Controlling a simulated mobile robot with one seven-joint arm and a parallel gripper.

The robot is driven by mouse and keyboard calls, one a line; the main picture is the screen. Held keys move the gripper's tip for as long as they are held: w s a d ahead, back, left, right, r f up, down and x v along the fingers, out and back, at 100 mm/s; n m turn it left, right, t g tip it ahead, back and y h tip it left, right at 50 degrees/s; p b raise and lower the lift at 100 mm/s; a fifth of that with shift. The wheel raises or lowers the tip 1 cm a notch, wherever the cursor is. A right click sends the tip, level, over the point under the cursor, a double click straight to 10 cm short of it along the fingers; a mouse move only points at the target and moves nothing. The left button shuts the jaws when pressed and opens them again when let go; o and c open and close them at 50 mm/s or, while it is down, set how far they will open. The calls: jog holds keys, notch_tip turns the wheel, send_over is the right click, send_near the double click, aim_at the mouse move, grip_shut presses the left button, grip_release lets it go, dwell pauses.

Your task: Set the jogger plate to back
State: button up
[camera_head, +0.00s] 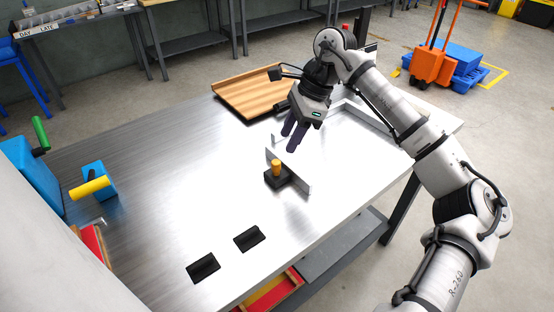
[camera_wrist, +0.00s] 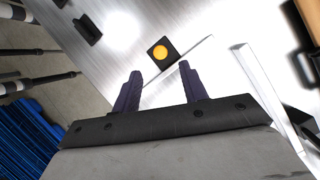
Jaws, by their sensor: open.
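The jogger plate (camera_head: 298,178) is a thin upright metal strip standing on the bright metal table. A black block with a yellow knob (camera_head: 277,168) sits against its side. In the wrist view the yellow knob (camera_wrist: 160,52) shows just beyond my fingertips, and the jogger plate (camera_wrist: 197,50) runs slantwise beside it, partly hidden by a finger. My gripper (camera_head: 293,138) is open and empty, with dark fingers pointing down above the table, above and behind the knob in the head view. In the wrist view my gripper (camera_wrist: 160,70) has its two fingers well apart. Nothing is between them.
A low pale metal fence (camera_head: 373,112) stands behind the plate, partly hidden by my arm. A wooden board (camera_head: 255,90) lies at the table's back edge. Blue blocks (camera_head: 98,178) stand at left.

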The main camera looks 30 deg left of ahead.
aim_at(276, 162)
jog(key=p+x, duration=0.1)
jog(key=x, duration=0.8)
jog(key=shift+a+f, duration=0.1)
grip_shut()
